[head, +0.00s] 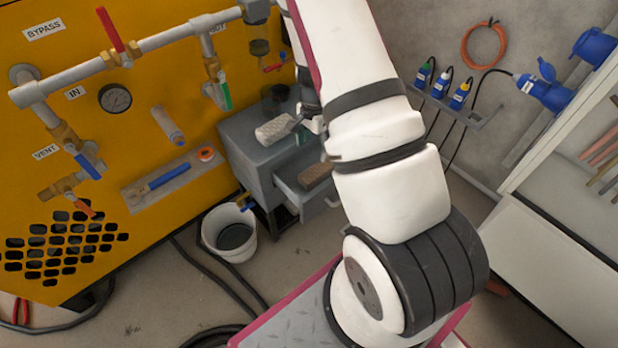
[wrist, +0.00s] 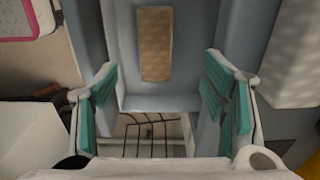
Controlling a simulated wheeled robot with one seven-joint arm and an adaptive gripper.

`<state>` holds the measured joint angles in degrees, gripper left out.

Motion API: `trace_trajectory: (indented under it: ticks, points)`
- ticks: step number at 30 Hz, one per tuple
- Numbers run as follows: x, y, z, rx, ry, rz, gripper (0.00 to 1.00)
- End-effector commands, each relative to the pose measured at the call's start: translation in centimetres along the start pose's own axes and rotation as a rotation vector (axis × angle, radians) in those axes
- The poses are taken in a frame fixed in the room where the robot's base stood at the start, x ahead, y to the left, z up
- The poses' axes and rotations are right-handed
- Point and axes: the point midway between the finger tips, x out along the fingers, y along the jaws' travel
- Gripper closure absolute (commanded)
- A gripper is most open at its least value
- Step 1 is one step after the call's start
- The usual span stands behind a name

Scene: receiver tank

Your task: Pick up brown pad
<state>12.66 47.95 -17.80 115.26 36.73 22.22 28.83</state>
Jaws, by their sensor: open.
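The brown pad (head: 315,175) lies in the open drawer (head: 309,199) of a grey cabinet. In the wrist view the brown pad (wrist: 155,43) is a long rounded rectangle lying lengthwise on the drawer's floor, with bare floor (wrist: 185,60) around it. My gripper (wrist: 160,82) is open and empty, with its teal finger pads apart on either side of the drawer's near end. The pad is beyond the fingertips and untouched. In the head view my arm hides most of the gripper.
A pale textured block (head: 275,128) lies on the cabinet top (head: 250,140) and shows at the right of the wrist view (wrist: 298,50). A white bucket (head: 229,233) stands left of the drawer. A yellow panel (head: 110,130) with pipes and valves is at the left.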

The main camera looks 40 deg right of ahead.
Motion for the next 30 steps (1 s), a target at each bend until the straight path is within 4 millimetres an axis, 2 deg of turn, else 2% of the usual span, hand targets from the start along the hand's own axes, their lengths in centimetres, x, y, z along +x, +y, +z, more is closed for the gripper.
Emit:
trace_trajectory:
  ticks: [3,9,20,27,30]
  points:
    - [2.7,0.1,0.0,-0.001,-0.002,0.003,0.33]
    - [6.0,0.1,0.0,-0.002,-0.002,0.002,0.33]
    - [8.2,0.3,-0.3,-0.003,-0.001,0.001,0.33]
    - [11.6,0.7,-0.9,-0.002,-0.002,0.002,0.33]
    - [12.3,0.7,-0.9,-0.002,-0.002,0.002,0.33]
